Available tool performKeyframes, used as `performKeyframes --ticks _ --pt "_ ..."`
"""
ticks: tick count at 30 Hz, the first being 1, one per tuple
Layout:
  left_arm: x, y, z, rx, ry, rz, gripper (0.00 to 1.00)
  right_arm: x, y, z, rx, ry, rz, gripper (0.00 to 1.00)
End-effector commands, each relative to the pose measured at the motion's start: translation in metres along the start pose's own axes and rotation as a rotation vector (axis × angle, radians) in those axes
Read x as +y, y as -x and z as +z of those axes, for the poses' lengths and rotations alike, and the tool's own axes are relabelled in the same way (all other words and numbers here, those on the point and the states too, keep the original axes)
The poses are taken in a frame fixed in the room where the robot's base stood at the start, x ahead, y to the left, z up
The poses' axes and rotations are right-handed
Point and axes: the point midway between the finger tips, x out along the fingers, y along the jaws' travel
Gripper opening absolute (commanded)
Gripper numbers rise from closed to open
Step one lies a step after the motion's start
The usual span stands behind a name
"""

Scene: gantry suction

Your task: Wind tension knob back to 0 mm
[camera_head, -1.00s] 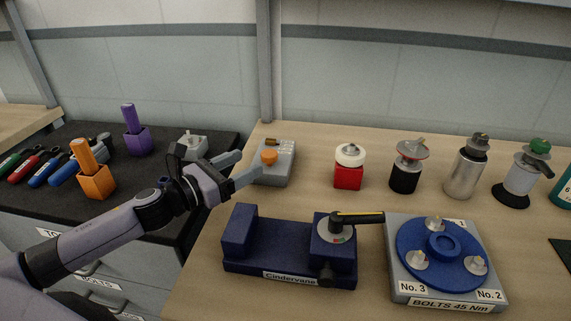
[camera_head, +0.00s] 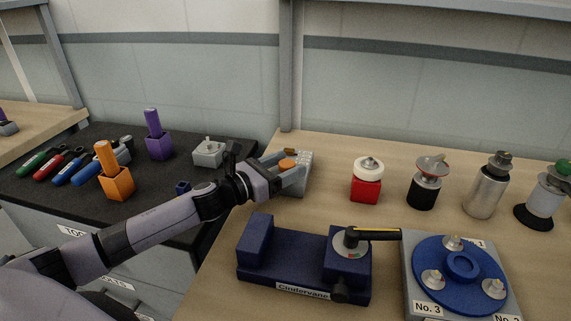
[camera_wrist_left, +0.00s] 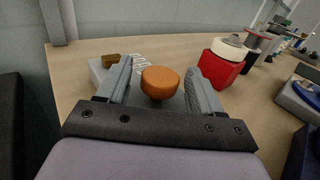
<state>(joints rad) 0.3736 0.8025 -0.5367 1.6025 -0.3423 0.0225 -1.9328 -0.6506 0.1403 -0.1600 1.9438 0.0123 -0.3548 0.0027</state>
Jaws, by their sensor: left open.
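The orange tension knob (camera_head: 288,164) sits on a grey block (camera_head: 304,167) at the left part of the wooden bench. In the left wrist view the orange knob (camera_wrist_left: 160,82) stands between the two fingers, with a visible gap on each side. My left gripper (camera_head: 284,169) is open around the knob and does not appear to touch it. My right gripper is out of view.
A red block with a white cap (camera_head: 366,180) stands right of the knob, with several canisters beyond. The blue Cindervane fixture (camera_head: 290,262) and the bolt plate (camera_head: 424,300) are in front. A dark bench with tools (camera_head: 70,165) is at left.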

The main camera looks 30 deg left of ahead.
Motion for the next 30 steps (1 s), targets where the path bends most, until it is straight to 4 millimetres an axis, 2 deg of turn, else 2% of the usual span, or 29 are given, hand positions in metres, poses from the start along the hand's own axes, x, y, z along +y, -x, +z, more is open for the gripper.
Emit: performKeyframes --ticks 10,12,15,23,30 --pt "-0.0004 -0.0026 0.0001 0.0 0.0 -0.001 0.66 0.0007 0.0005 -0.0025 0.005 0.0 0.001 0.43" --pt "-0.0003 -0.0026 0.0 0.0 0.0 -0.001 0.43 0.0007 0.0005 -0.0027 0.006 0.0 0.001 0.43" --pt "-0.0003 -0.0025 0.0001 0.0 0.0 -0.001 0.15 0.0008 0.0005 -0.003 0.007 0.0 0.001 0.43" --pt "-0.0023 -0.003 -0.0011 0.002 0.001 0.036 0.15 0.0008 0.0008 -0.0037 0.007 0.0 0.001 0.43" --pt "-0.0035 -0.0034 -0.0004 0.002 0.002 0.18 0.15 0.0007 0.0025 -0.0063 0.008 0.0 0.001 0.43"
